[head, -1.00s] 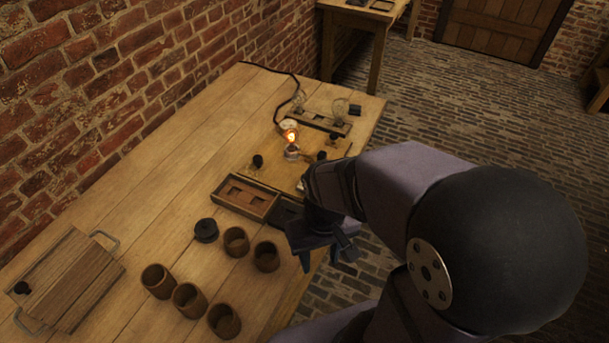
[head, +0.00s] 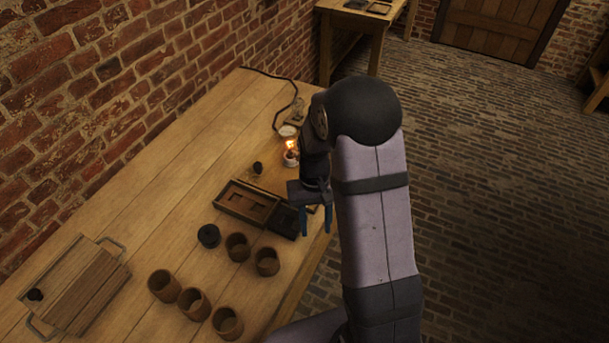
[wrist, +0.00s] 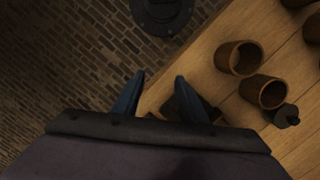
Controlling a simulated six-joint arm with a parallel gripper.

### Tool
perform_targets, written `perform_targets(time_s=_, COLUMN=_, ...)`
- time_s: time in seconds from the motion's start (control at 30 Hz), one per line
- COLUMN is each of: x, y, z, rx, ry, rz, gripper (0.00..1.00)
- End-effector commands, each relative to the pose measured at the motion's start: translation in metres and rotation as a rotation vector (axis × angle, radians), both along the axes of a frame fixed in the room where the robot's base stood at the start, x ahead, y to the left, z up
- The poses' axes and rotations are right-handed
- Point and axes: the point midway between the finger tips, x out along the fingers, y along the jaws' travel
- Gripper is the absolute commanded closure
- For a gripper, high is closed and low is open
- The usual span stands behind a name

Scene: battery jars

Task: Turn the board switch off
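The wooden board (head: 274,181) lies at the far end of the table, partly hidden behind my arm. A lit bulb (head: 291,152) glows on it, and a small black knob (head: 257,168) stands at its left. I cannot tell which part is the switch; the board's right side is hidden. My gripper (head: 316,228) points down over the table's right edge, near a dark tray and in front of the board. In the wrist view its two blue fingers (wrist: 159,79) stand apart with nothing held between them.
A two-part wooden tray (head: 235,208) lies in front of the board. Several brown cups (head: 237,247) and a black round piece (head: 209,236) stand nearer. A lidded wooden box (head: 85,290) with metal handles is at left. A black cable runs along the wall side.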

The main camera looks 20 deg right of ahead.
Motion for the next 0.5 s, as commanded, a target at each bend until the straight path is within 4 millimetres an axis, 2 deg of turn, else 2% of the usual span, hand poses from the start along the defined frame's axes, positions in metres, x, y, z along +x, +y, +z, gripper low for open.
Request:
perform_targets(time_s=0.03, x=0.024, y=-0.004, z=0.0, rx=-0.009, ry=-0.019, rz=-0.045, gripper=0.61)
perform_targets(time_s=0.17, x=0.081, y=-0.013, z=0.007, rx=-0.036, ry=-0.082, rz=-0.197, gripper=0.61)
perform_targets(time_s=0.27, x=0.127, y=-0.018, z=0.03, rx=-0.053, ry=-0.155, rz=-0.354, gripper=0.61)
perform_targets(time_s=0.3, x=0.144, y=-0.021, z=0.046, rx=-0.057, ry=-0.19, rz=-0.432, gripper=0.61)
perform_targets(time_s=0.4, x=0.166, y=-0.023, z=0.071, rx=-0.065, ry=-0.223, rz=-0.627, gripper=0.61)
perform_targets(time_s=0.5, x=0.161, y=-0.022, z=0.073, rx=-0.082, ry=-0.19, rz=-0.795, gripper=0.61)
